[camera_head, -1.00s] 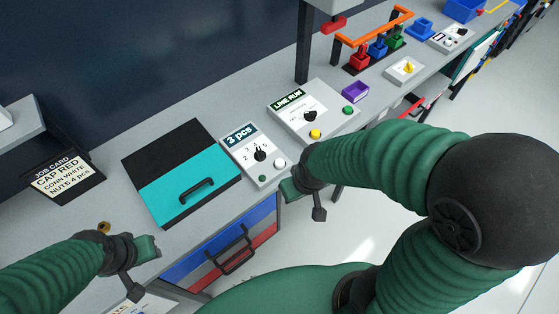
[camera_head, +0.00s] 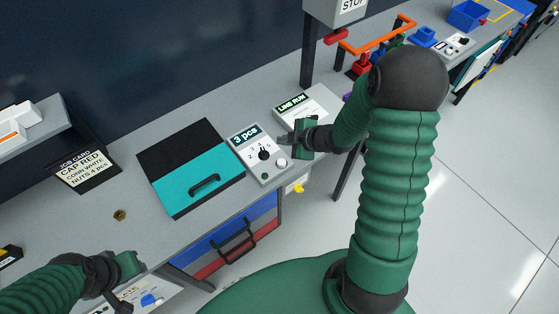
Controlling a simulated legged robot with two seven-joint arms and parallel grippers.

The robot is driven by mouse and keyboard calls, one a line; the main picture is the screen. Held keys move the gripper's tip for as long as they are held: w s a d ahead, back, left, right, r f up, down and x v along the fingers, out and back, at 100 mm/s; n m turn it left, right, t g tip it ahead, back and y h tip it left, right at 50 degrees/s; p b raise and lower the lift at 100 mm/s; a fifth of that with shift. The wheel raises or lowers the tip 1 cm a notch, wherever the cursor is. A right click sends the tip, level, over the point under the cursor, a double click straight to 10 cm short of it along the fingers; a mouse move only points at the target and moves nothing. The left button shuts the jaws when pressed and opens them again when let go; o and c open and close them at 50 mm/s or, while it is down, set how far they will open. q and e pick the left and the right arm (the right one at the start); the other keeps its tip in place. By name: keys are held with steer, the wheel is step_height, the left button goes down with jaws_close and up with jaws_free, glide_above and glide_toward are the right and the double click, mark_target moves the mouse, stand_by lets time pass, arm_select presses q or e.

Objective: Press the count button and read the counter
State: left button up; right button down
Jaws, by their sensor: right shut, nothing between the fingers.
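The counter panel (camera_head: 245,152) lies on the bench with a dark label reading "3 pcs" (camera_head: 245,136). It has a black dial (camera_head: 264,155) with numbers around it, a white button (camera_head: 282,162) and a small grey round part (camera_head: 266,176). My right gripper (camera_head: 281,140) is shut and empty, just beyond the white button at the panel's right edge. I cannot tell whether it touches the panel. My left gripper (camera_head: 122,301) is low at the left, over the bench's front edge, away from the panel; its fingers are not clear.
A teal and black lidded box (camera_head: 190,180) is left of the counter. The LINE RUN panel (camera_head: 300,100) is behind my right gripper and partly hidden. A job card (camera_head: 85,170) stands at the left. A small brass nut (camera_head: 120,214) lies on the bench.

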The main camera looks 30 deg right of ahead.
mark_target(284, 163)
step_height(284, 163, down, 8)
steer(key=b, duration=0.8)
steer(key=shift+f, duration=0.25)
steer(key=shift+s+f, duration=0.1)
steer(key=shift+f, duration=0.05)
stand_by(1.3)
steer(key=shift+f+b, duration=0.25)
steer(key=shift+b, duration=0.1)
